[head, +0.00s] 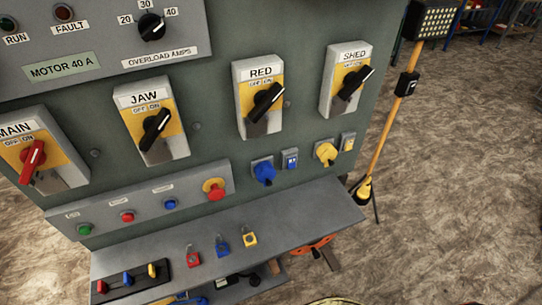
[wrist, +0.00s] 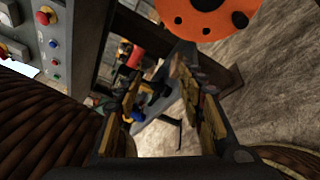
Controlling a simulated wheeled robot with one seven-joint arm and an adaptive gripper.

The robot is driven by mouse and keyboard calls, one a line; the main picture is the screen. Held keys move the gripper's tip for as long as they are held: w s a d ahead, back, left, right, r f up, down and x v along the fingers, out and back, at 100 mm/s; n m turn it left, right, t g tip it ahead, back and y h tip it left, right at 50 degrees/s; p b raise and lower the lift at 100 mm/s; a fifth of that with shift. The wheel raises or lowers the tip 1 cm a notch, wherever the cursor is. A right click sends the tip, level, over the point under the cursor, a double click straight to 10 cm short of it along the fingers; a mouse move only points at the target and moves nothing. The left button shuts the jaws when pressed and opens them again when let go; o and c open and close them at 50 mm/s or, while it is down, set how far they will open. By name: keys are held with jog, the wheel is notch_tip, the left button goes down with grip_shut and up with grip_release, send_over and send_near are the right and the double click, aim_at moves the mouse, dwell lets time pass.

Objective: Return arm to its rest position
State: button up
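My gripper (wrist: 163,78) shows only in the wrist view. Its two fingers stand well apart, with nothing between the fingertips, so it is open and empty. My arm and gripper cannot be made out in the head view. The grey-green control panel (head: 218,140) fills much of the head view, with rotary switches labelled MAIN (head: 33,160), JAW (head: 157,130), RED (head: 265,100) and SHED (head: 350,85). Part of a panel with buttons (wrist: 52,42) shows at the left of the wrist view, apart from the fingers.
A grey shelf (head: 310,215) under the panel carries red, blue and yellow padlocks (head: 221,246). A yellow lamp stand (head: 388,130) is at the right. In the wrist view an orange disc with holes (wrist: 200,15) is near the top. Dark ribbed surfaces (wrist: 45,125) flank the gripper. Open floor lies right.

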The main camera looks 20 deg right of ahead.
jog(key=s+d+r+n+g+y, duration=0.1)
jog(key=d+r+n+g, duration=0.3)
jog(key=r+n+g, duration=0.5)
jog(key=s+d+r+n+g+y, duration=0.1)
jog(key=d+r+n+g, duration=0.35)
jog(key=r+n, duration=0.85)
jog(key=w+a+r+n+g+h+b, duration=0.1)
jog(key=w+a+r+n+g+h, duration=0.15)
jog(key=r+n, duration=0.4)
jog(key=w+a+r+n+g+h+b, duration=0.1)
jog(key=w+r+n+h, duration=0.25)
jog(key=r, duration=0.55)
jog(key=w+a+r+n+t+h, duration=0.1)
jog(key=w+a+r+n+t, duration=0.1)
jog(key=a+r+n, duration=0.3)
jog(key=w+a+r+n+t+h, duration=0.2)
jog(key=a+r+n+t, duration=0.3)
jog(key=a+r, duration=0.9)
jog(key=shift+w+r+h+b, duration=0.35)
jog(key=shift+r+b, duration=0.1)
jog(key=shift+r, duration=0.2)
jog(key=shift+a, duration=0.1)
